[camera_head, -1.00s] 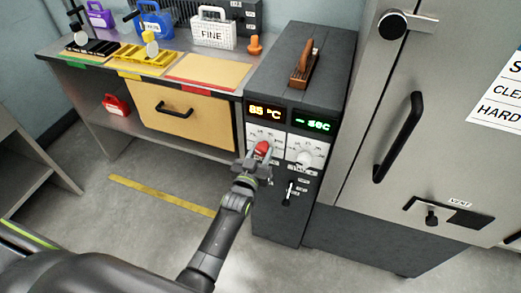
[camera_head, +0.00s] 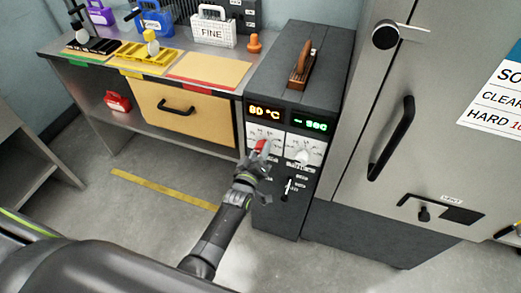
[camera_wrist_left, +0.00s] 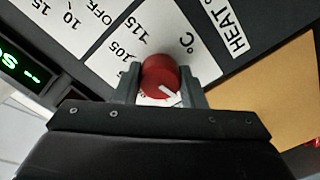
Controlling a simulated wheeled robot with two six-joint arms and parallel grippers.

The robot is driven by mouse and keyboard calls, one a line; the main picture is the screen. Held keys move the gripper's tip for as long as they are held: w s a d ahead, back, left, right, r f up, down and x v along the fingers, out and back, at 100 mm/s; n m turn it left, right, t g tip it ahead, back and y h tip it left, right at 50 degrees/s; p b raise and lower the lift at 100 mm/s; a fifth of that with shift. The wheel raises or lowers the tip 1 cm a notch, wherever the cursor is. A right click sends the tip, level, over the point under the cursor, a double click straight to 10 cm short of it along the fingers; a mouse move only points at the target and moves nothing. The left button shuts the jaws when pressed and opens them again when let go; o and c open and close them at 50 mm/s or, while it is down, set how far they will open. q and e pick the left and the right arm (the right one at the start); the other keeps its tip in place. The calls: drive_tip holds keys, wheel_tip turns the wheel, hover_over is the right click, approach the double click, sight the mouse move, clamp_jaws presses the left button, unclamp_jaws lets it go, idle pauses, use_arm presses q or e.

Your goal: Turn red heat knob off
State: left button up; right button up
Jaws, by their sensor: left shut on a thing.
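The red heat knob (camera_head: 260,145) sits on the white dial plate at the left of the dark control unit's front. In the left wrist view the round red knob (camera_wrist_left: 160,74) lies between both fingers, with a white pointer mark at its lower right edge. My left gripper (camera_head: 259,152) is shut on the knob; its fingers (camera_wrist_left: 160,84) flank it on both sides. The heat display (camera_head: 264,112) above glows orange and appears to read 80 °C. Dial marks 105, 115 and OFF show in the wrist view. Part of the dial is hidden by the gripper.
A white knob (camera_head: 303,157) and a green display (camera_head: 310,124) are right of the red knob, with a small lever (camera_head: 288,187) below. A steel cabinet with a black handle (camera_head: 391,139) stands at right. A bench with a wooden drawer (camera_head: 180,125) is at left.

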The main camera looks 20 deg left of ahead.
idle(0.4)
use_arm(q)
drive_tip(key=o, duration=1)
drive_tip(key=s+p, duration=0.2)
drive_tip(key=s, duration=1.5)
drive_tip(key=shift+s+a+p, duration=0.2)
drive_tip(key=shift+a+p, duration=0.1)
drive_tip(key=shift+p, duration=0.05)
